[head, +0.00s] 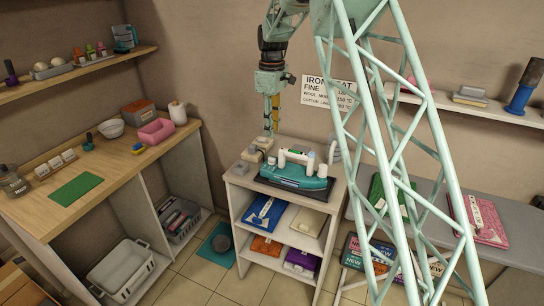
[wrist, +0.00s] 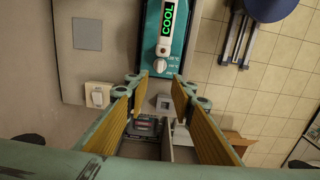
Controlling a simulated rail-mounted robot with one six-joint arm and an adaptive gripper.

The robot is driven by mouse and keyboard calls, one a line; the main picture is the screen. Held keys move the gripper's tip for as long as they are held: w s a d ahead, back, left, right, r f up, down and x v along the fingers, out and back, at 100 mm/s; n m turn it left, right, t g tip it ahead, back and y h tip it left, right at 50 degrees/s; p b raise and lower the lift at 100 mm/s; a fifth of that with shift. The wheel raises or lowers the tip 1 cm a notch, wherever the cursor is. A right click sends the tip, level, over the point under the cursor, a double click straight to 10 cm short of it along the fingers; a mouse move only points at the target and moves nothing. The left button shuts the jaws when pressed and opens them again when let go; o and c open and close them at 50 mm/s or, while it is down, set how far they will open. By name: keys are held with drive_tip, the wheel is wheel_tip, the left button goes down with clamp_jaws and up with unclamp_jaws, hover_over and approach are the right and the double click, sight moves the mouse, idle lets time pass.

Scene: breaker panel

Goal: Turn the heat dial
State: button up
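A teal iron station (head: 300,183) with a white handle sits on top of the small shelf unit. In the wrist view its teal body (wrist: 176,22) carries a white bar with a green display reading COOL (wrist: 168,17). At the bar's near end is a rounded white part (wrist: 162,50) with small temperature marks beside it; this looks like the heat dial, but I cannot read its setting. My gripper (wrist: 160,88) is open and empty, its yellow-padded fingers apart just short of that end. In the head view my gripper (head: 271,128) points down behind and left of the station.
A wall sign (head: 328,93) lists iron heats. The shelf unit (head: 236,200) holds folded cloths below. A wooden counter (head: 122,160) stands left; a grey table (head: 438,190) stands right.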

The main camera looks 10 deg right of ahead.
sight(272, 158)
drive_tip(key=shift+f+b, duration=0.3)
drive_tip(key=shift+f, duration=6.5)
clamp_jaws()
